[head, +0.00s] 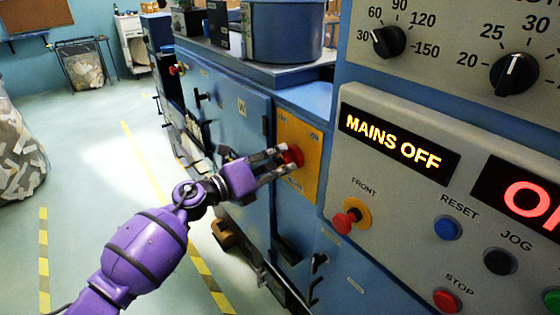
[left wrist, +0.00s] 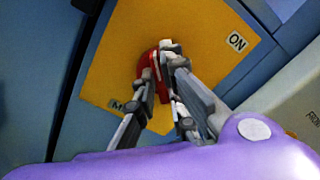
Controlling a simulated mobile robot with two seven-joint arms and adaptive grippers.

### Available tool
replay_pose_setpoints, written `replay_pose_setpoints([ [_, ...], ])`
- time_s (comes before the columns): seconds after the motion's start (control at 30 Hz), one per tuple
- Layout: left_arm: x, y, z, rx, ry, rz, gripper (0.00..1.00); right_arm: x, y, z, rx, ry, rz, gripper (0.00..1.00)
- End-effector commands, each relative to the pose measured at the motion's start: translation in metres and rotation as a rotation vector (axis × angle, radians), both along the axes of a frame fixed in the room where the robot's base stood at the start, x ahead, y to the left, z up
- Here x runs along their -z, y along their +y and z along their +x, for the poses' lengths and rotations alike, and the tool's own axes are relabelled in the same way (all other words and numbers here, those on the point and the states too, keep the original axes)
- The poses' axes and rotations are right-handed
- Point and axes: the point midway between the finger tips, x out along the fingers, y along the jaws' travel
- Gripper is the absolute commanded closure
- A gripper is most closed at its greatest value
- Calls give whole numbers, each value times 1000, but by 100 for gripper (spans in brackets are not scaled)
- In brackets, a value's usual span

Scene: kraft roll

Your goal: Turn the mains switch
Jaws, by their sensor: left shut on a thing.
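The red mains switch (head: 293,156) sits on a yellow plate (head: 312,170) on the side of the blue machine. My left gripper (head: 284,162) reaches it from the left and is shut on the switch. In the left wrist view the gripper's fingers (left wrist: 165,85) close around the red switch (left wrist: 149,66), hiding part of it. An ON label (left wrist: 237,41) shows on the plate's upper right in that view. A lit display (head: 393,143) on the control panel reads MAINS OFF. My right gripper is not in view.
The control panel (head: 400,200) stands close on the right, with a red FRONT button (head: 346,221), a blue RESET button (head: 448,228) and a red STOP button (head: 446,299). Blue cabinets (head: 235,130) run along behind the gripper. The floor at left is open.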

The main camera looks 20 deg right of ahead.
Motion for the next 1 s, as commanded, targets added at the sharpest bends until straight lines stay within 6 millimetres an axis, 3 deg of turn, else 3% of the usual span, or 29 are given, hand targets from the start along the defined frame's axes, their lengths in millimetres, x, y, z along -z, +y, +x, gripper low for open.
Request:
replay_pose_setpoints([
  [0.17, 1, 0, 0, 0, 3, -1, 71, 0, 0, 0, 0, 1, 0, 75],
  [0.53, 1, 6, -1, -1, 0, 1, 71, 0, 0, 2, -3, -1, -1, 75],
  [0.67, 1, 23, -7, -2, -1, 3, 71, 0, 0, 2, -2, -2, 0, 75],
  [1.0, 2, 89, -32, -1, 2, 2, 71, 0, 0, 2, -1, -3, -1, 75],
])
